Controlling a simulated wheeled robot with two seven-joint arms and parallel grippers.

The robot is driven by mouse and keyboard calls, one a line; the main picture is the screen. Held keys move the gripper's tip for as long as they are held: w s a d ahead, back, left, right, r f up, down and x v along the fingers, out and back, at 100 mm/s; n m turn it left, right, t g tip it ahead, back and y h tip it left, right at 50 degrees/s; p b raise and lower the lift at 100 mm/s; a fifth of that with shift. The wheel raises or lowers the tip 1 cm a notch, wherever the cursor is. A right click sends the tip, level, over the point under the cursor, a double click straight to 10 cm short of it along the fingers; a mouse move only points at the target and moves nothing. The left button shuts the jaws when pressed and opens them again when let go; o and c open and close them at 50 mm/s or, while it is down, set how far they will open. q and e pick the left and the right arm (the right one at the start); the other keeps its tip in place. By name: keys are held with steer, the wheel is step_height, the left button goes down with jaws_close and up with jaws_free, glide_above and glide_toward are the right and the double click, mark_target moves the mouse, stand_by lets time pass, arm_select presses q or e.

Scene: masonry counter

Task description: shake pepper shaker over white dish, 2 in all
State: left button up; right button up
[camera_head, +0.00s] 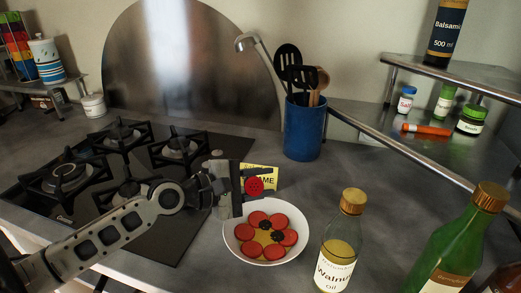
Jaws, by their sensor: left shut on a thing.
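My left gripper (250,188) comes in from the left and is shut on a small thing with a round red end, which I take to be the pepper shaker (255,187). The red end faces the camera with dark spots on it; the gripper hides most of its body. It is held above the far edge of the white dish (233,250). The dish is a round bowl on the counter holding several red slices on something yellow, with dark bits in the middle. My right gripper is not in view.
A yellow card (268,173) with partly hidden lettering shows behind the gripper. A walnut oil bottle (337,255) and green bottle (455,245) stand at right. A blue utensil holder (303,133) stands behind, a gas hob (160,225) at left, a metal shelf (450,80) at right.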

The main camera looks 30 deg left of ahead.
arm_select(q)
steer(key=shift+s+d+r+n+g+p, duration=0.15)
steer(key=shift+r+n+g+p, duration=0.2)
steer(key=shift+n+p, duration=0.4)
steer(key=shift+s+d+f+n+g+h, duration=0.2)
steer(key=shift+f+n+g, duration=0.25)
steer(key=shift+n, duration=0.2)
steer(key=shift+s+d+f+n+g+h, duration=0.1)
steer(key=shift+s+f+n+g+h, duration=0.15)
steer(key=shift+f+n, duration=0.3)
steer(key=shift+s+d+f+n+g+h, duration=0.1)
steer(key=shift+s+d+n+g+h, duration=0.1)
steer(key=shift+n+g, duration=0.35)
steer(key=shift+s+d+n+g+h, duration=0.15)
steer(key=shift+n+g, duration=0.15)
steer(key=shift+n, duration=0.3)
steer(key=shift+s+d+n+g+h, duration=0.3)
steer(key=shift+s+n+g, duration=0.2)
steer(key=shift+n, duration=0.5)
steer(key=s+d+r, duration=0.4)
steer(key=d+r, duration=0.1)
steer(key=shift+s+m+g, duration=0.2)
steer(key=shift+m+g, duration=0.1)
steer(key=shift+w+r+h, duration=0.1)
steer(key=shift+r+h, duration=0.15)
steer(key=shift+h, duration=0.05)
